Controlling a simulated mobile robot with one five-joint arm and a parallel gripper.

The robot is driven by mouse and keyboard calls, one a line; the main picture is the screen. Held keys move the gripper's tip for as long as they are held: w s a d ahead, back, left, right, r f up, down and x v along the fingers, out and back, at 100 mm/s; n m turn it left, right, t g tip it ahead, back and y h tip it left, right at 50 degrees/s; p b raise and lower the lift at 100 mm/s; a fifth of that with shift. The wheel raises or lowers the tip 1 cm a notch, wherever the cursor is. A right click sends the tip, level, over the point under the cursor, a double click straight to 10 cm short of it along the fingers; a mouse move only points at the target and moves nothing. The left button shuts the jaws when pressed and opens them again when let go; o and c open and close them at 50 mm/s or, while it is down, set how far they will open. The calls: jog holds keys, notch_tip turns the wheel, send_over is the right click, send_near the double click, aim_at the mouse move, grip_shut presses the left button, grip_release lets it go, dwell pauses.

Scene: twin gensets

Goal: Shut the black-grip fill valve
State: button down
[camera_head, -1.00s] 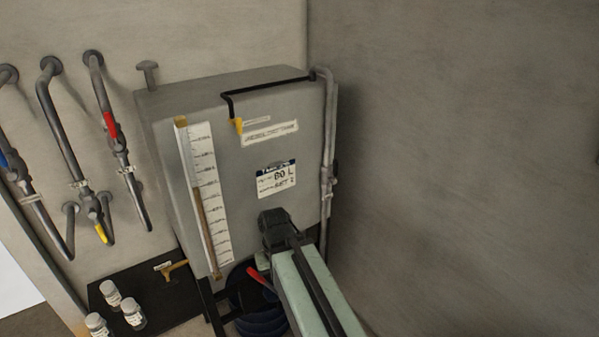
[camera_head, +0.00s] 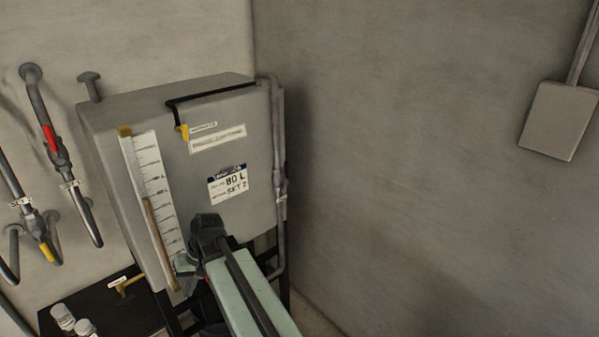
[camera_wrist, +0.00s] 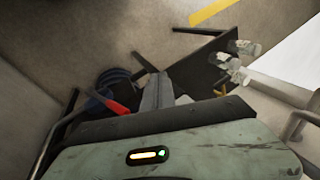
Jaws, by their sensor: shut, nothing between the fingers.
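The grey 80 L tank (camera_head: 215,105) stands against the wall in the head view. A vertical pipe (camera_head: 278,130) runs down its right side. A valve (camera_head: 282,186) with a small dark grip sits on this pipe, with a white tag by it; it is small, and I cannot tell how its grip is turned. My gripper (camera_head: 186,264) is in front of the tank's lower part, left of that valve and apart from it. In the wrist view my gripper (camera_wrist: 157,90) is shut and empty, pointing down past the tank. The dark grip is not clear in the wrist view.
Wall pipes with a red-grip valve (camera_head: 50,138) and a yellow-grip valve (camera_head: 47,251) are at left. A level gauge (camera_head: 155,200) is on the tank front. A red lever (camera_wrist: 117,107) and blue coil (camera_wrist: 115,80) lie near my gripper. Free room lies right of the tank.

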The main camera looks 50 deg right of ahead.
jog(key=w+d+r+m+t+y, duration=0.1)
jog(key=w+d+r+m+t, duration=0.15)
jog(key=d, duration=0.55)
jog(key=w+d+r+m+t+y, duration=0.1)
jog(key=d+r+m+t, duration=0.15)
jog(key=d, duration=0.55)
jog(key=m+t+h+b, duration=0.2)
jog(key=m+t+h, duration=0.1)
jog(key=m+t, duration=0.4)
send_near(286, 173)
jog(key=w+a+f+t, duration=0.1)
jog(key=w+a+f, duration=0.2)
jog(key=a+f, duration=0.3)
jog(key=s+d+r+m+t+h, duration=0.25)
jog(key=s+d+r, duration=0.25)
jog(key=s+d, duration=0.45)
jog(key=w+a, duration=0.3)
jog(key=w, duration=1)
jog(key=shift+f+h, duration=0.25)
jog(key=shift+h, duration=0.2)
jog(key=shift+d, duration=0.1)
